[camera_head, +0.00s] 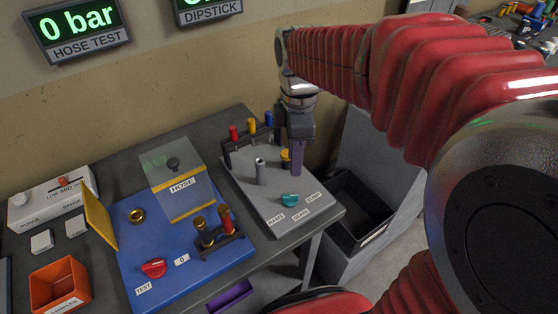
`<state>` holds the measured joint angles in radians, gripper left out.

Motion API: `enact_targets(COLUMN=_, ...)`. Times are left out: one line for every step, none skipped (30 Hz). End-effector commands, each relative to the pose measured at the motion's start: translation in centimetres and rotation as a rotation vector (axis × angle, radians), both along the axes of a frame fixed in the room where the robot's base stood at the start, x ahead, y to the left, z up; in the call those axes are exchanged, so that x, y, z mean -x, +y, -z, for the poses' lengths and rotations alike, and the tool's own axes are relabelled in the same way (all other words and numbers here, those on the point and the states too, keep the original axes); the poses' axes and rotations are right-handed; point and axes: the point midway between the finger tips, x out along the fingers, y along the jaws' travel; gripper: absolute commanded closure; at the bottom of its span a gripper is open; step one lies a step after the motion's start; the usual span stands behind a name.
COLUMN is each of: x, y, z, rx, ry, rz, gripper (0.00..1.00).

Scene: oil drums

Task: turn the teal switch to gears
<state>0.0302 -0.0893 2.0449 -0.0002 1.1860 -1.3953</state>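The teal switch (290,199) is a small round knob near the front of the grey panel (248,190). Three white labels lie around its front and right: one reading RAMS (276,220), one that seems to read GEARS (300,213), and one too small to read surely (314,197). Which label the knob points to is not clear. My gripper (296,170) points down over the panel, behind the teal switch and apart from it in the picture. Its fingers overlap in this view, so their opening is hidden.
An orange-yellow knob (286,154) sits close beside my gripper, partly behind it. A grey post (260,172) stands to the left. A rack with red, yellow and blue handles (251,128) is behind. The blue panel (150,220) with a red knob (153,267) lies left.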

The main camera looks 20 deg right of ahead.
Motion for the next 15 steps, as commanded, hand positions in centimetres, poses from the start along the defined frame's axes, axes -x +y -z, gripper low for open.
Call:
enact_targets(x=0.01, y=-0.16, z=0.01, rx=0.000, ry=0.000, rz=-0.003, gripper=0.70)
enact_targets(x=0.02, y=-0.22, z=0.01, rx=0.000, ry=0.000, rz=-0.004, gripper=0.70)
enact_targets(x=0.02, y=-0.27, z=0.02, rx=0.000, ry=0.000, rz=-0.004, gripper=0.70)
enact_targets(x=0.02, y=-0.30, z=0.02, rx=0.000, ry=0.000, rz=-0.003, gripper=0.70)
enact_targets(x=0.03, y=-0.32, z=0.02, rx=0.000, ry=0.000, rz=-0.002, gripper=0.70)
enact_targets(x=0.02, y=-0.34, z=0.02, rx=0.000, ry=0.000, rz=-0.001, gripper=0.70)
enact_targets(x=0.02, y=-0.35, z=0.02, rx=0.000, ry=0.000, rz=0.000, gripper=0.70)
enact_targets(x=0.02, y=-0.36, z=0.02, rx=0.000, ry=0.000, rz=0.000, gripper=0.70)
enact_targets(x=0.03, y=-0.37, z=0.02, rx=0.000, ry=0.000, rz=0.001, gripper=0.70)
enact_targets(x=0.03, y=-0.37, z=0.05, rx=0.000, ry=0.000, rz=0.001, gripper=0.70)
enact_targets(x=0.04, y=-0.38, z=0.09, rx=0.000, ry=0.000, rz=0.001, gripper=0.70)
enact_targets(x=0.04, y=-0.38, z=0.19, rx=0.000, ry=0.001, rz=0.002, gripper=0.70)
enact_targets(x=0.05, y=-0.38, z=0.30, rx=0.000, ry=0.001, rz=0.002, gripper=0.70)
enact_targets(x=0.06, y=-0.39, z=0.45, rx=0.000, ry=0.002, rz=0.002, gripper=0.70)
enact_targets(x=0.07, y=-0.38, z=0.71, rx=0.000, ry=0.002, rz=0.002, gripper=0.70)
